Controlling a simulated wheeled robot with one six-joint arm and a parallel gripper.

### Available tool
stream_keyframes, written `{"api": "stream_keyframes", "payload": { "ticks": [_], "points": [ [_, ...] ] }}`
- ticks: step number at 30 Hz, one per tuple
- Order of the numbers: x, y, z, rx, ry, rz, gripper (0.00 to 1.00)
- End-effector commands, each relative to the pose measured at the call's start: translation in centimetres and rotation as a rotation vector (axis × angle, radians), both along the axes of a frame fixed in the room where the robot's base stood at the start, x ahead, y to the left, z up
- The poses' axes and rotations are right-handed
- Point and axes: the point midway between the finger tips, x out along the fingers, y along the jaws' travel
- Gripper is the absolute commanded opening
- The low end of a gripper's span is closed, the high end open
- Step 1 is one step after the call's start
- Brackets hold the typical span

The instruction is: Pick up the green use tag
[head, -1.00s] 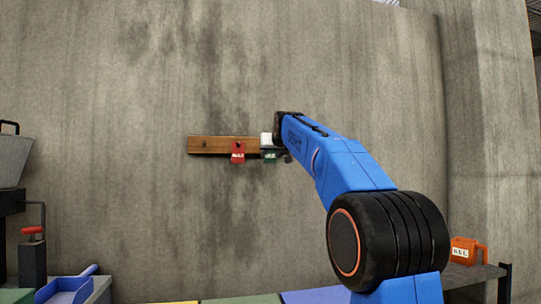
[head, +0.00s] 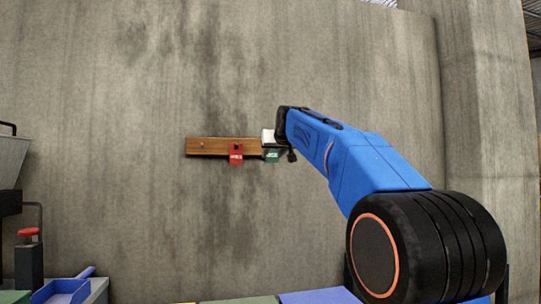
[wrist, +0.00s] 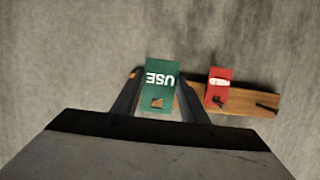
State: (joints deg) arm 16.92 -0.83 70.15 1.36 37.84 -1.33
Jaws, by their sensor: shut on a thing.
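The green tag with white "USE" lettering (wrist: 159,84) is upside down in the wrist view, between the two fingers of my gripper (wrist: 158,97). My gripper is shut on it. A brown patch shows at the tag's hole; I cannot tell whether a peg is still through it. In the head view the green tag (head: 272,156) is at the right end of the wooden rail (head: 220,146), just below my gripper (head: 269,148). The wrist view also shows the rail (wrist: 245,101) behind the tag.
A red tag (head: 236,153) hangs on the rail just left of the green one; it also shows in the wrist view (wrist: 217,84). A bare peg (head: 202,145) is further left. The concrete wall (head: 330,60) is close behind.

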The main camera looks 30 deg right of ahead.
Motion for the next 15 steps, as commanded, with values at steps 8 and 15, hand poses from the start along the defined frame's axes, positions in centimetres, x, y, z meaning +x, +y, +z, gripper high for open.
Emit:
{"api": "stream_keyframes", "payload": {
  "ticks": [8,15],
  "points": [
    [-6.2,1.8,0.1,0.000,-0.001,0.000,0.19],
    [-9.7,2.8,0.0,0.000,0.000,0.000,0.19]
  ]
}}
